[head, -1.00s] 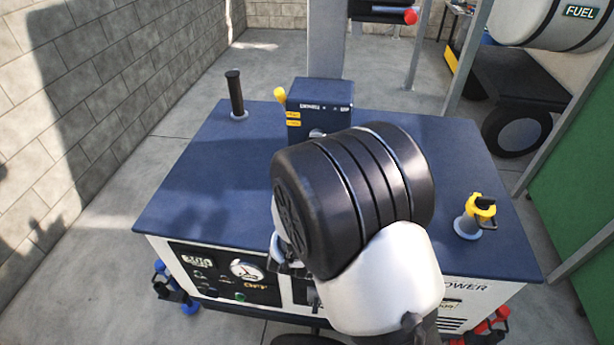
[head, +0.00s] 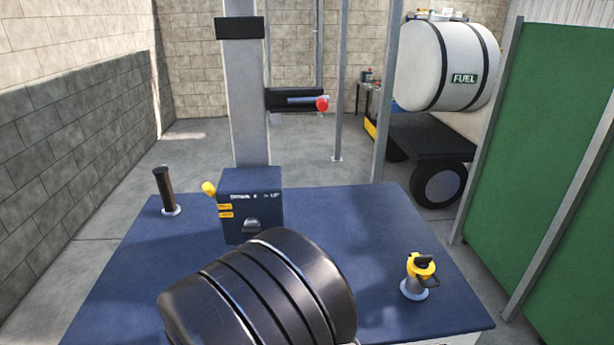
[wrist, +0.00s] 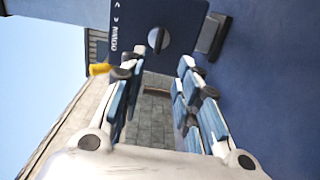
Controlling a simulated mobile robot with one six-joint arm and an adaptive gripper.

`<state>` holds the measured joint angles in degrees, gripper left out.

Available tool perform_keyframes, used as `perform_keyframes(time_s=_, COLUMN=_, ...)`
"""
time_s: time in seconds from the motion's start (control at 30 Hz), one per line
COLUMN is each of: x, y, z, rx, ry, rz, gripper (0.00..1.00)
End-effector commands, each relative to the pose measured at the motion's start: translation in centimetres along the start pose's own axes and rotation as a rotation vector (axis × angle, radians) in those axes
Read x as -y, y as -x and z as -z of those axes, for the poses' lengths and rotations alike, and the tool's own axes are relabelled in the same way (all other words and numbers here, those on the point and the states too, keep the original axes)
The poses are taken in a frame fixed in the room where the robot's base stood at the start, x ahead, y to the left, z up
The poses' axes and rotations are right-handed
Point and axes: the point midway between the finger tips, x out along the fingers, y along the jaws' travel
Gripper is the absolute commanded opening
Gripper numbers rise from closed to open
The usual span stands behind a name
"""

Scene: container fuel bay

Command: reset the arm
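My gripper (wrist: 162,62) shows in the wrist view with its two blue-padded fingers spread apart. It is open, and nothing sits between the fingers. A dark blue control box with a round knob (wrist: 178,22) shows past the fingertips, with no clear contact. In the head view the same box (head: 238,208) stands on the blue top of the power unit (head: 350,220). My black arm joint covers the lower middle of the head view and hides part of that top. The gripper itself is not visible in the head view.
A black upright handle (head: 165,190) stands at the top's left, and a yellow-capped fitting (head: 418,275) at its right. A grey post (head: 246,110) rises behind the box. A fuel tank (head: 445,65) on a trailer stands back right, beside green panels (head: 545,150).

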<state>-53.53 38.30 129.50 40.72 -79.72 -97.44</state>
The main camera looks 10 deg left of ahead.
Motion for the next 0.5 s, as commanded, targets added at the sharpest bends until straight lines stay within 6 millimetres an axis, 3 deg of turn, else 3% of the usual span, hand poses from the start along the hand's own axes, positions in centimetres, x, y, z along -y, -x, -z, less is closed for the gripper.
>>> perform_keyframes(time_s=0.27, x=-4.3, y=-1.8, z=-5.8, rx=0.017, ry=-0.45, rz=0.238, gripper=0.3)
perform_keyframes(time_s=0.37, x=-6.0, y=-0.6, z=-8.7, rx=0.046, ry=-0.645, rz=0.358, gripper=0.3)
perform_keyframes(time_s=0.5, x=-7.9, y=3.0, z=-13.0, rx=0.132, ry=-0.884, rz=0.512, gripper=0.3)
